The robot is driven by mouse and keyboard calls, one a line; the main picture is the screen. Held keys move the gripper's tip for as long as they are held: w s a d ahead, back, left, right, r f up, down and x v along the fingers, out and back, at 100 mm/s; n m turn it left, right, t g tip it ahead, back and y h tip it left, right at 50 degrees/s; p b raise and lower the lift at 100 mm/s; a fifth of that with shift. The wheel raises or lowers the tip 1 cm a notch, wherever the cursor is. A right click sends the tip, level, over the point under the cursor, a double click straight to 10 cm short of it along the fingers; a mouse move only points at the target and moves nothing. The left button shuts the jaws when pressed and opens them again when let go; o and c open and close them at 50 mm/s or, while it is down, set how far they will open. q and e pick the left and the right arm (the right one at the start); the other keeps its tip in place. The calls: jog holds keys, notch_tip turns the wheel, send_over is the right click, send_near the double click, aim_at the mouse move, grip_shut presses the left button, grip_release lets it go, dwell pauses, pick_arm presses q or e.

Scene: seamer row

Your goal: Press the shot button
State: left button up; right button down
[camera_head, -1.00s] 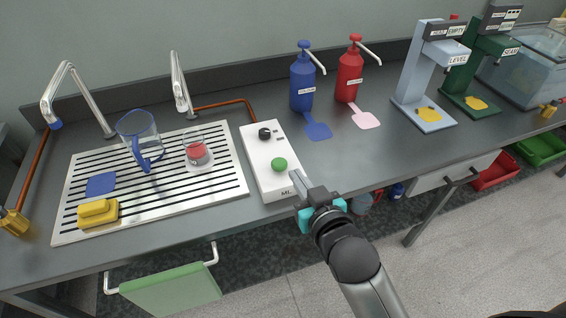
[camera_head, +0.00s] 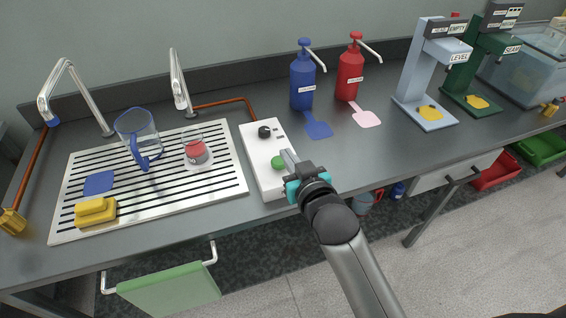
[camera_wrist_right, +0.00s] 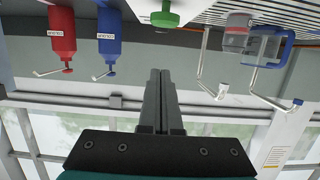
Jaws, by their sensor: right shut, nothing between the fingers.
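The green shot button (camera_head: 278,162) stands on the front half of a white control box (camera_head: 254,147), with a black knob (camera_head: 264,132) farther back on it. My right gripper (camera_head: 286,153) is shut and empty, its fingertips beside the button, over the right side of the box. The fingers partly cover the button's right edge in the head view; I cannot tell whether they touch it. In the right wrist view the green button (camera_wrist_right: 165,19) shows at the top, just beyond the closed fingertips (camera_wrist_right: 160,72). My left gripper is not in view.
Left of the box is a slotted drain tray (camera_head: 235,181) with a blue-handled jug (camera_head: 140,135), a small cup of red liquid (camera_head: 195,151) and a yellow sponge (camera_head: 95,211). Blue (camera_head: 302,82) and red (camera_head: 349,75) pump bottles stand at the back.

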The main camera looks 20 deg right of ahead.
aim_at(279, 162)
jog(key=x, duration=0.2)
jog(key=b+x, duration=0.1)
jog(key=x, duration=0.1)
jog(key=shift+f, duration=0.25)
notch_tip(279, 162, down, 2)
jog(key=shift+s+f+b, duration=0.15)
jog(key=shift+f+b, duration=0.05)
jog(key=shift+b, duration=0.25)
jog(key=shift+f, duration=0.5)
